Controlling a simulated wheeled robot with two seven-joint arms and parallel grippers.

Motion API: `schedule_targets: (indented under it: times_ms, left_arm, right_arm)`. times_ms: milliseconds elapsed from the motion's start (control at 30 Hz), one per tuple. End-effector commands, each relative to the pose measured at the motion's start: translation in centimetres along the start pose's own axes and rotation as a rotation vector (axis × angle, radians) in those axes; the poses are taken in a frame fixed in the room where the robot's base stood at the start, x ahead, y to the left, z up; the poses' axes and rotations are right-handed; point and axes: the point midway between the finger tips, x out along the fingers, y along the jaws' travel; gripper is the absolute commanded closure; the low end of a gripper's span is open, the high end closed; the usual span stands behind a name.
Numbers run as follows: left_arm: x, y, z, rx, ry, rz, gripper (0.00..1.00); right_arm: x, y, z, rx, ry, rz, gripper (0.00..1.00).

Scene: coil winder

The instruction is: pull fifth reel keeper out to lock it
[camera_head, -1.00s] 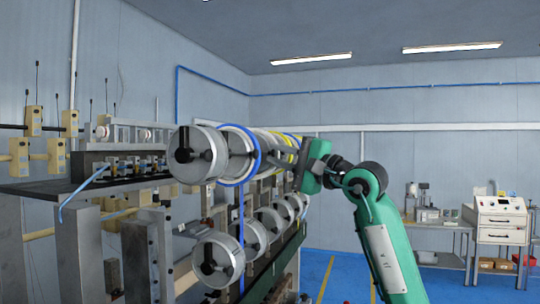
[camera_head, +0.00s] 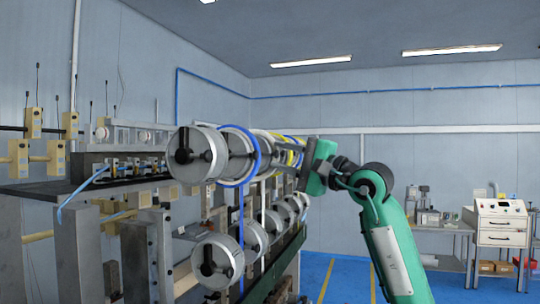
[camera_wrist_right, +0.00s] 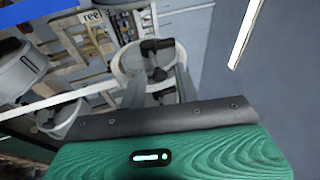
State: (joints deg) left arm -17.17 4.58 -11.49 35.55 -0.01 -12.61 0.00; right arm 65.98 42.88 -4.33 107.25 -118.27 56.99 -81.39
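The reels sit in an upper and a lower row on the winder, with the nearest upper reel (camera_head: 197,155) large and grey. My right gripper (camera_head: 306,165) is at the far end of the upper row; its fingertips are small and partly hidden there. In the right wrist view, a pale round reel (camera_wrist_right: 128,62) with a black keeper (camera_wrist_right: 157,48) on its face lies just past the fingers. The grey fingers (camera_wrist_right: 160,90) stand apart, with dark keeper parts showing between them. Contact with the keeper cannot be told. My left gripper is not in view.
Lower reels (camera_head: 218,260) hang beneath the upper row, near a green rail (camera_head: 275,275). A dark shelf (camera_head: 60,188) is at left. Open blue floor (camera_head: 345,275) lies right of the winder.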

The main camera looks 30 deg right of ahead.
Motion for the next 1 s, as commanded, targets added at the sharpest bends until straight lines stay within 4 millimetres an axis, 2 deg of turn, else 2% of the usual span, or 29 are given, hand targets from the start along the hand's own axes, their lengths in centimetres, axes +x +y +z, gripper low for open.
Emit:
schedule_targets:
  times_ms: [167,1000]
  left_arm:
    - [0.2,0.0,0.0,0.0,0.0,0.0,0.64]
    - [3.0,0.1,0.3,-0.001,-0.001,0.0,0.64]
  right_arm:
    - [-0.2,0.0,0.0,0.0,0.0,0.0,0.68]
    - [-6.5,-1.5,0.2,-0.001,0.001,0.0,0.68]
